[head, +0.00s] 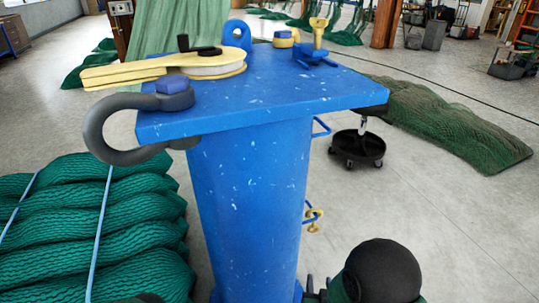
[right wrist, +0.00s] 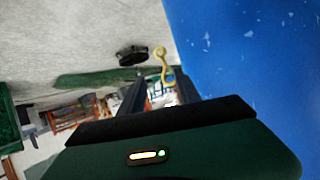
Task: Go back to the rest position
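My right gripper (head: 316,291) shows as dark fingertips low beside the blue pedestal (head: 250,205), partly hidden by my rounded black arm part. In the right wrist view the gripper (right wrist: 160,92) has its two dark fingers apart, with nothing seen held between them. A small yellow hook (head: 313,219) hangs from a blue bracket on the pedestal's right side. It also shows beyond the fingertips in the right wrist view (right wrist: 164,66), apart from them as far as I can tell. My left gripper is not in view.
The pedestal's blue top (head: 262,107) carries a grey shackle (head: 118,135), a yellow tool with a round reel (head: 190,68) and small yellow fittings (head: 319,30). Green netting (head: 95,225) is piled at left. A black wheeled dolly (head: 357,147) and open floor lie right.

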